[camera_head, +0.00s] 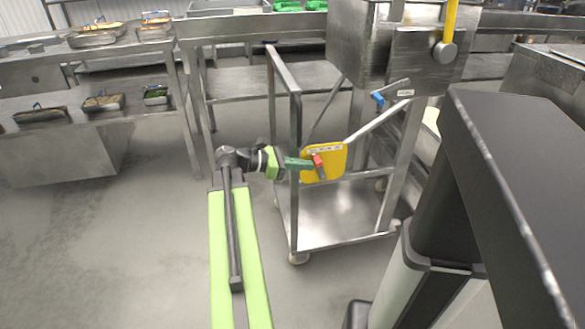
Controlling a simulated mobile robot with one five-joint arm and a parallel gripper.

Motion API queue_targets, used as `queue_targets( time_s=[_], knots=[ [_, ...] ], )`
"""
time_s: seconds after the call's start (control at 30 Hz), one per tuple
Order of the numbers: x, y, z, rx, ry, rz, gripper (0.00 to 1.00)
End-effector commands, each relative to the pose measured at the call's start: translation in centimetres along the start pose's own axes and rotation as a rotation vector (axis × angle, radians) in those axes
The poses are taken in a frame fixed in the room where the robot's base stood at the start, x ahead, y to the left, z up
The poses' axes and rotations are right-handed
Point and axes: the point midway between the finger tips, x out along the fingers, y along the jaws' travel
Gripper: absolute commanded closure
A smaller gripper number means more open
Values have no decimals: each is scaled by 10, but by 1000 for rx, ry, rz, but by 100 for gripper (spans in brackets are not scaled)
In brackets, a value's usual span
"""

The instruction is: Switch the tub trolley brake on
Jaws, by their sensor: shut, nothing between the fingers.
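The tub trolley (332,216) is a steel frame with a low shelf, standing on castors in the middle of the view. A yellow plate (336,156) is fixed to its near side and carries a short red lever (319,166), which appears to be the brake. The lever leans, with its lower end toward the right. My gripper (306,164) reaches in from the left with its green fingers shut and empty. Its tips are at the left side of the red lever; I cannot tell whether they touch it. The fingers hide part of the plate's left edge.
A steel box (360,45) with a blue-tipped handle (378,98) and a yellow bar (450,22) stands above and behind the trolley. Steel shelves (95,120) with food trays stand at the left. The floor (110,240) at front left is clear.

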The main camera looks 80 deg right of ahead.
Motion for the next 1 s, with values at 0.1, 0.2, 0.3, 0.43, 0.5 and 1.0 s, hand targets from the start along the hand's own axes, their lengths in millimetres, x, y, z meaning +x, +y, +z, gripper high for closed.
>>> queue_targets(
  time_s=[0.1, 0.2, 0.3, 0.43, 0.5, 1.0],
  knots=[
    [3, 0, 3, 0, 0, 1, 100],
    [3, 0, 3, -1, 0, 2, 100],
    [3, 0, 2, 0, 0, 2, 100],
    [4, 0, 5, 0, 0, 1, 100],
    [7, 0, 11, 0, 0, 1, 100],
    [26, 0, 26, -1, 0, 2, 100]
  ],
)
